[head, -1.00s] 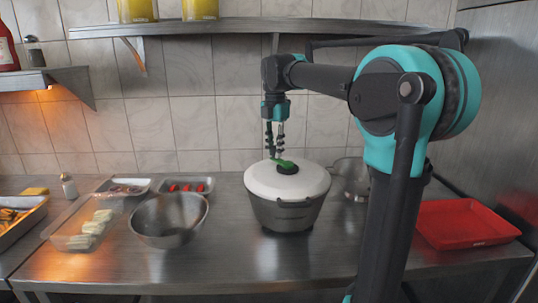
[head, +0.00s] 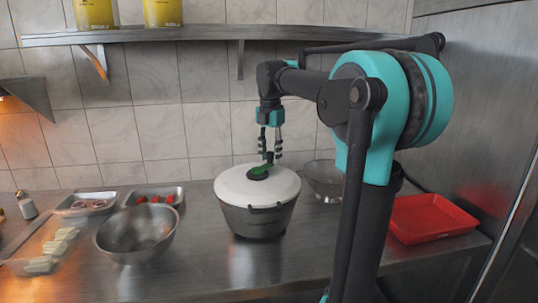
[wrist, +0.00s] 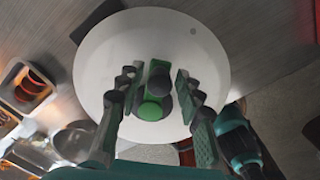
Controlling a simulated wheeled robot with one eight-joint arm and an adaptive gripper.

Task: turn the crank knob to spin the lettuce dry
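The salad spinner (head: 255,219) is a dark grey bowl with a round white lid (head: 230,184), standing upright on the steel counter. A green crank arm (head: 258,170) sits on a dark hub at the lid's middle, with a dark upright knob (head: 269,157) at its far right end. My gripper (head: 270,151) points down over the lid. In the wrist view, its fingers (wrist: 155,80) are spread on both sides of the crank knob (wrist: 159,72), with visible gaps. The green crank (wrist: 151,109) and white lid (wrist: 98,60) show beneath. The lettuce is not visible.
A steel bowl (head: 137,242) stands left of the spinner, and another metal bowl (head: 325,181) is behind right. A red tray (head: 430,219) lies at right. Small food trays (head: 154,196) are at back left. A wall shelf (head: 200,35) runs above.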

